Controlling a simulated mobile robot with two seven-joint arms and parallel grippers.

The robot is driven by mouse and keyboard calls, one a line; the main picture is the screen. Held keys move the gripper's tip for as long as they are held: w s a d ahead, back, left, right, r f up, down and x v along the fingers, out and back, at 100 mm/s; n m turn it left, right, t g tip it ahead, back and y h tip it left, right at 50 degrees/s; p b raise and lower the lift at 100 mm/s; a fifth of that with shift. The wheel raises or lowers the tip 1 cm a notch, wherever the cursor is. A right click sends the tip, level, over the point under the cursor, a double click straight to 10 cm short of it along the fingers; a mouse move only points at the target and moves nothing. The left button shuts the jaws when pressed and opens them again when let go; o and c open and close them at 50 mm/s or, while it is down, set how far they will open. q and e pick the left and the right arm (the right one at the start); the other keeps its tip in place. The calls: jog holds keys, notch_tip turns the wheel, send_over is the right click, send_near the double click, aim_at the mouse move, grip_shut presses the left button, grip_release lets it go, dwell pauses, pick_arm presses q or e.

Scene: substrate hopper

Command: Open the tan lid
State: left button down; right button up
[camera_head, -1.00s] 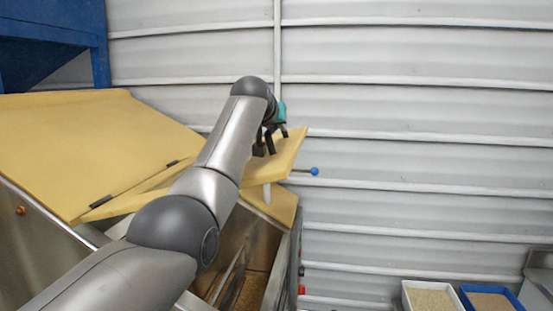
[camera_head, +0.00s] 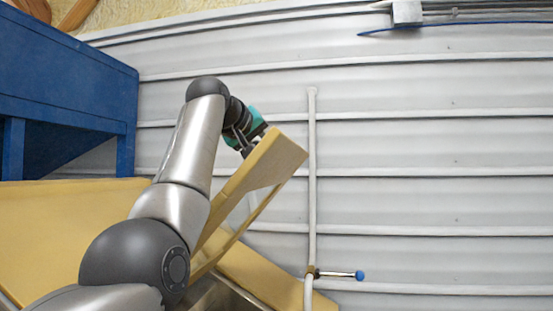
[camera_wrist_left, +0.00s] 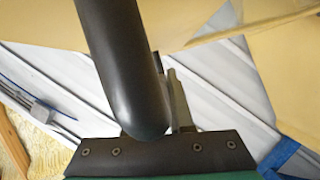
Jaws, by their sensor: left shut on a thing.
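The tan lid (camera_head: 278,158) is tilted steeply up in the head view, its free end raised toward the upper right. My left gripper (camera_head: 246,147) is at the lid's upper edge and is shut on the lid, though its fingers are partly hidden. My left arm covers the lid's lower left part. In the left wrist view a dark rounded bar crosses in front of tan surfaces (camera_wrist_left: 285,65), and the exact contact is not clear. My right gripper is not in view.
A blue structure (camera_head: 75,85) stands at the upper left, with a flat tan panel (camera_head: 70,225) below it. A vertical pipe (camera_head: 312,190) and a blue-knobbed lever (camera_head: 345,274) are right of the lid. Ribbed wall fills the background.

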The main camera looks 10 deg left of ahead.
pick_arm(q)
jog(key=shift+a+r, duration=0.15)
jog(key=c, duration=0.8)
grip_release()
jog(key=shift+s+a+r+b, duration=0.1)
jog(key=shift+s+a+b, duration=0.1)
jog(key=shift+s+b, duration=0.35)
jog(key=b+v, duration=0.6)
jog(key=v, duration=0.8)
jog(key=shift+r, duration=0.1)
